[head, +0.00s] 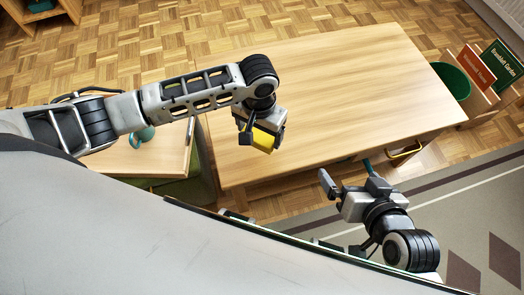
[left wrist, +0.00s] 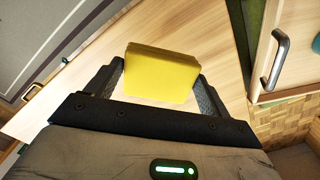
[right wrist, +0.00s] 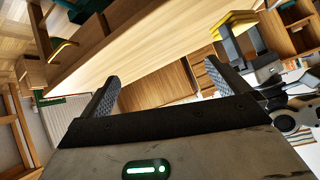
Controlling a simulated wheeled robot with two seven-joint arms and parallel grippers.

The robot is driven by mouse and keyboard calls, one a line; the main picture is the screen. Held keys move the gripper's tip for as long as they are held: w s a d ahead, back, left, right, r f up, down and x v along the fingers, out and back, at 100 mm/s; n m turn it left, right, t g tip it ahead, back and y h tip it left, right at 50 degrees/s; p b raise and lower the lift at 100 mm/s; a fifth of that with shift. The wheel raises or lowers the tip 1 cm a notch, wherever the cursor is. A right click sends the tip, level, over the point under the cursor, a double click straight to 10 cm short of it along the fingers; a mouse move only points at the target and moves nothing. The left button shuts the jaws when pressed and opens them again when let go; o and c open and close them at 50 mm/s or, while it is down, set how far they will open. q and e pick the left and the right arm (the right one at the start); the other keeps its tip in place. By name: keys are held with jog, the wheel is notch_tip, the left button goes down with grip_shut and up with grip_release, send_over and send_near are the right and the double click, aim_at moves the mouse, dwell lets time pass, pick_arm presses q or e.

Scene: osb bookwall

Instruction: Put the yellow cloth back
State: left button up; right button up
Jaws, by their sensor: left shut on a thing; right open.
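The yellow cloth (head: 264,139) shows as a folded yellow block in my left gripper (head: 258,132), above the near left part of the wooden table. In the left wrist view the cloth (left wrist: 162,74) sits between both fingers, and the left gripper (left wrist: 162,85) is shut on it. It also shows at the upper right of the right wrist view (right wrist: 236,20).
The wooden table (head: 330,75) has a bare top. A lower wooden cabinet (head: 140,160) with a teal object (head: 142,137) stands to its left. A metal handle (head: 405,151) is on the table's near side.

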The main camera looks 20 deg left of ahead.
aim_at(262, 144)
pick_arm(q)
jog(key=shift+s+d+f, duration=0.4)
jog(key=shift+s+f, duration=0.15)
jog(key=shift+f, duration=0.25)
jog(key=shift+s+d+f+b, duration=0.2)
jog(key=shift+s+f+b, duration=0.15)
jog(key=shift+f, duration=0.25)
jog(key=shift+s+d+f+b, duration=0.2)
jog(key=shift+f+b, duration=0.15)
jog(key=shift+f, duration=0.25)
notch_tip(262, 144, down, 2)
jog(key=shift+w+a+f+b, duration=0.1)
jog(key=shift+b, duration=0.3)
pick_arm(e)
jog(key=shift+w+a+r+t+y, duration=0.1)
jog(key=shift+a+r+t+y, duration=0.4)
jog(key=shift+r+t, duration=0.15)
pick_arm(q)
jog(key=o, duration=0.8)
jog(key=shift+o, duration=0.4)
pick_arm(e)
jog(key=shift+d+f, duration=0.15)
jog(key=shift+f, duration=0.1)
